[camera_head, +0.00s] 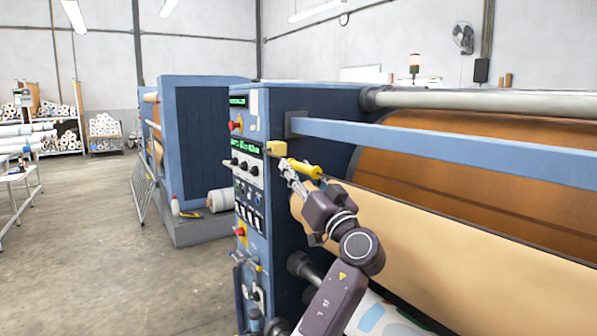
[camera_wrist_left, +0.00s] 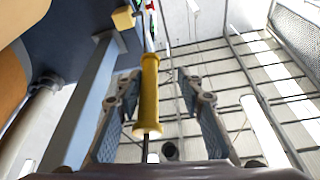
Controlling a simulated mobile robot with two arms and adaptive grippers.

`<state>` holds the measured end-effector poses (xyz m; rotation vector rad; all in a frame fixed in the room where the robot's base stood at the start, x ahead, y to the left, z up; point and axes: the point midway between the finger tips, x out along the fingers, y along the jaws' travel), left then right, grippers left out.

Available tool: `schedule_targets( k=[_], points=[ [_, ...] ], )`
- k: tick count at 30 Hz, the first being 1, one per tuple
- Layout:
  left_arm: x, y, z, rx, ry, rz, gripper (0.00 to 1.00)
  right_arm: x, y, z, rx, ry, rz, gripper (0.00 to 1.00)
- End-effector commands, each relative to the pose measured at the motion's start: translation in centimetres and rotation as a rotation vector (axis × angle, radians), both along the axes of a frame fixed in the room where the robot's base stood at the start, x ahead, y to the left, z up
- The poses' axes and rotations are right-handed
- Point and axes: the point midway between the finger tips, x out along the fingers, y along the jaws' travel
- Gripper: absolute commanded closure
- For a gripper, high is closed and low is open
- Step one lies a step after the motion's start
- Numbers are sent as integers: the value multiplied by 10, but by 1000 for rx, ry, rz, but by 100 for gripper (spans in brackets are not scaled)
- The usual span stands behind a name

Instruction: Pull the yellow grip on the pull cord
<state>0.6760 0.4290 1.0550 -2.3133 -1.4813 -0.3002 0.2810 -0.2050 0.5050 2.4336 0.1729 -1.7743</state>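The yellow grip (camera_head: 306,169) is a short cylinder beside the blue machine's control column, below the blue crossbar. In the left wrist view the yellow grip (camera_wrist_left: 149,92) hangs on a dark cord, between the two fingers of my left gripper (camera_wrist_left: 158,82). The fingers are spread, with a visible gap on each side of the grip. In the head view my left gripper (camera_head: 290,174) is at the grip, its fingers partly overlapped by it. A yellow block (camera_head: 276,148) sits on the column near the grip. My right gripper is not in view.
The blue control column (camera_head: 251,160) carries knobs, buttons and green displays. The blue crossbar (camera_head: 450,150) runs right, above a large tan roller (camera_head: 440,235). A spray bottle (camera_head: 175,206) stands left on the machine's base.

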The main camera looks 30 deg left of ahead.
Motion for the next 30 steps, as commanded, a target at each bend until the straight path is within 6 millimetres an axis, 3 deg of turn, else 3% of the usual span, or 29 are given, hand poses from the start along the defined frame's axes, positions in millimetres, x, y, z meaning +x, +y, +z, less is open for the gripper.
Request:
schedule_targets(
  k=[8,21,30],
  points=[
    [-7,-13,-6,0,-1,-1,67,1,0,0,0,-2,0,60],
    [-43,-85,-39,0,1,-2,67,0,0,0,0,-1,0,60],
    [-51,-100,-45,0,1,0,67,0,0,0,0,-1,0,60]
  ],
)
